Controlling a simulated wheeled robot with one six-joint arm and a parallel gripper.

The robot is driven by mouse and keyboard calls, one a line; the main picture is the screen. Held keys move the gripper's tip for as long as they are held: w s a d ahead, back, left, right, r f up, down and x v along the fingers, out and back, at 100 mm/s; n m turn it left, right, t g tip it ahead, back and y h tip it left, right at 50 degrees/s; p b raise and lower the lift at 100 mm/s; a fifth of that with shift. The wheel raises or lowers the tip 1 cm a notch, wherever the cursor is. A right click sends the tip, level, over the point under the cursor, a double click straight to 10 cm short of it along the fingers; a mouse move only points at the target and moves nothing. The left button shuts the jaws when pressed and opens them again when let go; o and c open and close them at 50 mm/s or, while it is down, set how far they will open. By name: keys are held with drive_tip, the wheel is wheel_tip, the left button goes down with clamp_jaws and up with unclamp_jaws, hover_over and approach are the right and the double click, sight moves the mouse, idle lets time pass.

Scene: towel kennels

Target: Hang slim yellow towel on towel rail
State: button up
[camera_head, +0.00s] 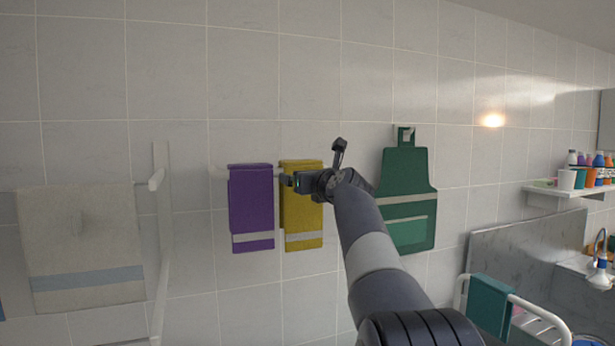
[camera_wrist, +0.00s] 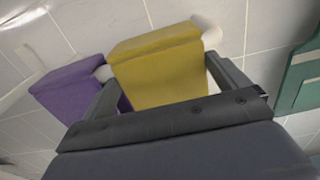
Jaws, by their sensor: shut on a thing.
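The slim yellow towel (camera_head: 303,218) hangs at the wall, with a pale band near its lower edge. In the wrist view the yellow towel (camera_wrist: 160,72) lies over a white rail (camera_wrist: 207,27), between my fingers. My gripper (camera_head: 292,181) is at the towel's upper part, shut on it; it also shows in the wrist view (camera_wrist: 170,88). My arm covers part of the towel's right side in the head view. A purple towel (camera_head: 251,205) hangs on the same rail just to the left, apart from the yellow one by a narrow gap.
A green apron (camera_head: 408,170) hangs from a hook to the right. A beige towel (camera_head: 82,240) hangs on a white rack (camera_head: 159,240) at the left. A shelf (camera_head: 568,190) with bottles and a white-railed cart (camera_head: 530,312) with a teal towel stand at the right.

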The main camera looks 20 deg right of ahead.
drive_tip(key=o, duration=0.9)
drive_tip(key=shift+f, duration=0.1)
drive_tip(key=shift+s, duration=0.1)
drive_tip(key=s+b, duration=0.3)
drive_tip(key=s, duration=0.7)
drive_tip(key=shift+s, duration=0.35)
drive_tip(key=shift+w, duration=0.1)
drive_tip(key=w+r+p, duration=0.1)
drive_tip(key=w+p, duration=0.3)
drive_tip(key=w, duration=0.6)
drive_tip(key=shift+w+r, duration=0.25)
drive_tip(key=shift+w, duration=0.1)
